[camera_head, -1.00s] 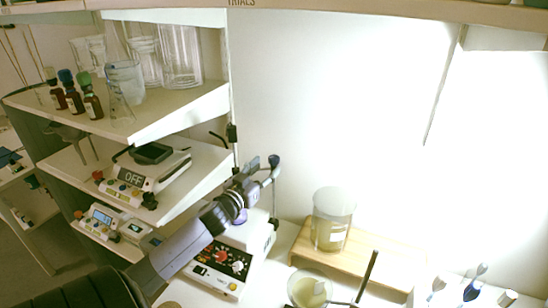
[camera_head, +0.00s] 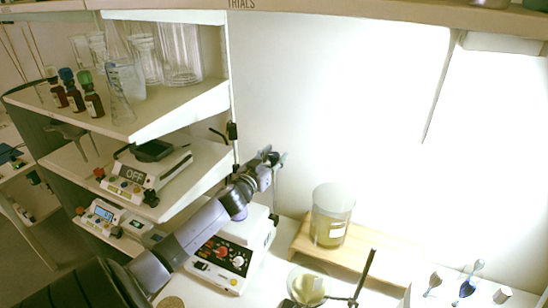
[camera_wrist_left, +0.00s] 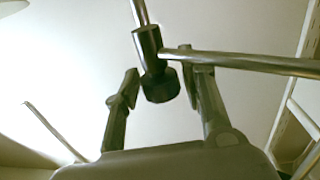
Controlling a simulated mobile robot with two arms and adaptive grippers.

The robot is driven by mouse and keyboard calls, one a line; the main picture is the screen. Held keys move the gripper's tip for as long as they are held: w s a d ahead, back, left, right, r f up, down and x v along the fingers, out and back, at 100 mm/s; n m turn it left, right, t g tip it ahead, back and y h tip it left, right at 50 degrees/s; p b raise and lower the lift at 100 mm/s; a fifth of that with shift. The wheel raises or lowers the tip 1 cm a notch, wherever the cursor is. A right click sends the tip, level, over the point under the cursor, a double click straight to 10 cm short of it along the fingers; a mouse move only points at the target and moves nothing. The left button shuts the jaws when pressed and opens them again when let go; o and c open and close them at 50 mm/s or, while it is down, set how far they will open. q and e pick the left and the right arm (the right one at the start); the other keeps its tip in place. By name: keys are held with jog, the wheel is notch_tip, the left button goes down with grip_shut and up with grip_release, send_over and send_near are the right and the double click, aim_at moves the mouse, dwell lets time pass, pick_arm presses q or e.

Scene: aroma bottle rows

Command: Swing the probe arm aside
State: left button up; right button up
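My left gripper (camera_head: 270,158) reaches up from the lower left to the top of a thin upright rod (camera_head: 276,190) behind a white instrument (camera_head: 222,258) with a red knob. The left wrist view shows its two fingers apart, one on each side of a dark clamp knob (camera_wrist_left: 161,86). The knob sits nearer the right finger. A thin metal probe arm (camera_wrist_left: 245,62) runs right from the clamp, crossing above the right finger. In the head view the gripper mostly hides the clamp. Finger contact cannot be told. My right gripper is not in view.
A beaker (camera_head: 332,216) stands on a wooden riser (camera_head: 372,262). Another beaker (camera_head: 307,287) stands in front, beside a dark rod (camera_head: 366,272). Shelves with glassware, small brown bottles (camera_head: 93,104) and a balance (camera_head: 140,172) are close left of my arm. The wall behind is clear.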

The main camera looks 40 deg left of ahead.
pick_arm(q)
grip_shut()
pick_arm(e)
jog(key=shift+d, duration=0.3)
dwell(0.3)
